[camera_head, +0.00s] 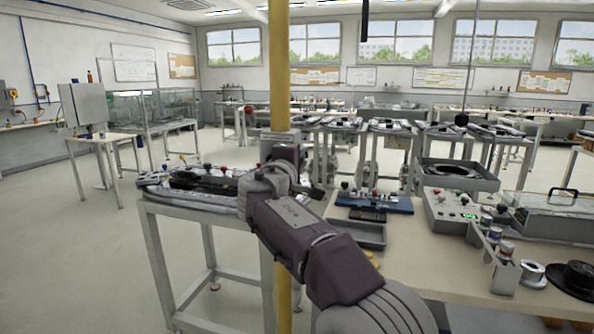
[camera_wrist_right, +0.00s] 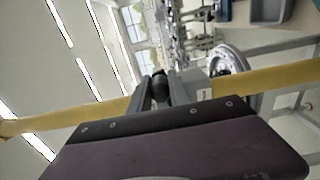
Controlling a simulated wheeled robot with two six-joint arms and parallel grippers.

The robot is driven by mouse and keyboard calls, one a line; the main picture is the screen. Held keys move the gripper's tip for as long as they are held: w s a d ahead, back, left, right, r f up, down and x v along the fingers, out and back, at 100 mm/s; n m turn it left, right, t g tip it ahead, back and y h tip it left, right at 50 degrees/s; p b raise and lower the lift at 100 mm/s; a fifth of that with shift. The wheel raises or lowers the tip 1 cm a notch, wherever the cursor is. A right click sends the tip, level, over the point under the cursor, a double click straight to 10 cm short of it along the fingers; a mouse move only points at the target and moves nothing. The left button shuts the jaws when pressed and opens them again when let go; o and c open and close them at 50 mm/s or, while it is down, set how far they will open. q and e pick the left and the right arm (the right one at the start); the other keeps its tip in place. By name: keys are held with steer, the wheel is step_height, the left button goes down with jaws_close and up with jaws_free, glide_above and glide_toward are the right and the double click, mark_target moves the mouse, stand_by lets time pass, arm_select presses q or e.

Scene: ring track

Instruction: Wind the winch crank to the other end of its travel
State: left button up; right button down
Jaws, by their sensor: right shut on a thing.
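A yellow post (camera_head: 279,65) stands upright in front of me and crosses the right wrist view (camera_wrist_right: 265,80) as a slanted band. My right gripper (camera_head: 282,160) is at the post, about halfway up the head view, with its arm coming from the lower right. In the right wrist view its fingers (camera_wrist_right: 160,95) are closed around a dark rounded knob (camera_wrist_right: 160,80), which looks like the crank's handle. A grey metal wheel-like part (camera_wrist_right: 230,62) shows beside the post there. My arm hides most of the winch and crank in the head view. My left gripper is in neither view.
A workbench (camera_head: 440,265) on the right holds a grey control box (camera_head: 450,210), a grey tray (camera_head: 358,235) and several spools. The floor at left (camera_head: 70,260) is clear.

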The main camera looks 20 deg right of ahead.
steer(key=shift+d+f+m+b, duration=0.1)
steer(key=shift+f+m+b, duration=0.85)
steer(key=shift+b, duration=0.3)
steer(key=shift+r, duration=0.1)
steer(key=c, duration=1.2)
jaws_free()
steer(key=shift+s+a, duration=0.3)
steer(key=shift+s, duration=0.05)
steer(key=b+v, duration=0.1)
steer(key=v, duration=0.7)
